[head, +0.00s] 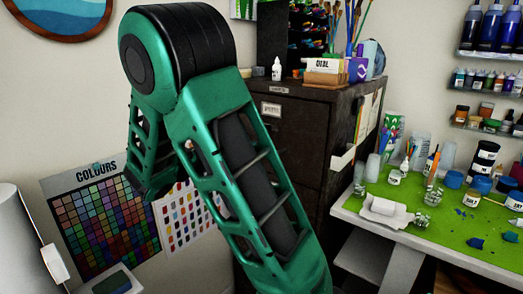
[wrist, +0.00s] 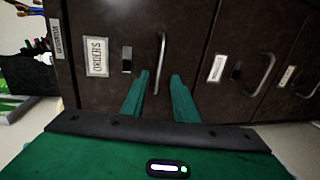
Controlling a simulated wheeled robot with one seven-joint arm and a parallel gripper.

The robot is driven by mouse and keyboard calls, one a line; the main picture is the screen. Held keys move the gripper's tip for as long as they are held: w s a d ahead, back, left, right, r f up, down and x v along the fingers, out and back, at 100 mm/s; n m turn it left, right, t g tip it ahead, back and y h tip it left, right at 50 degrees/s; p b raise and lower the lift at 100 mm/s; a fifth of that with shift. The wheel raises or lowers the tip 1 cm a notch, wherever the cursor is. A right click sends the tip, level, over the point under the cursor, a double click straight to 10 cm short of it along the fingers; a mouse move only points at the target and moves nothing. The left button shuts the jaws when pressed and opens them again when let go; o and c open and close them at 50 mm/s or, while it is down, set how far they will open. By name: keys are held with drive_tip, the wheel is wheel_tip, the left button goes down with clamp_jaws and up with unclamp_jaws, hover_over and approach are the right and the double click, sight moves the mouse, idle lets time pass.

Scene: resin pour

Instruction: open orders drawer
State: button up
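The orders drawer (wrist: 115,88) is a dark brown cabinet front with a white card reading ORDERS, in the left half of the wrist view. It looks shut, flush with its neighbours. Its slim metal handle (wrist: 161,50) stands at the upper middle. My gripper (wrist: 160,75) is open, its two green fingers pointing at the drawer, one on each side of the handle's lower part in the picture. I cannot tell whether they touch it. In the head view my arm covers much of the dark filing cabinet (head: 302,133), and my gripper is hidden.
More drawers with handles (wrist: 260,74) and label cards lie to the right in the wrist view. In the head view, a green-topped table (head: 455,245) with paint jars and cups stands right of the cabinet. Brushes and bottles stand on the cabinet. A colour chart (head: 100,220) is at left.

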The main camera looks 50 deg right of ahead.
drive_tip(key=x, duration=0.9)
drive_tip(key=shift+s+f, duration=0.1)
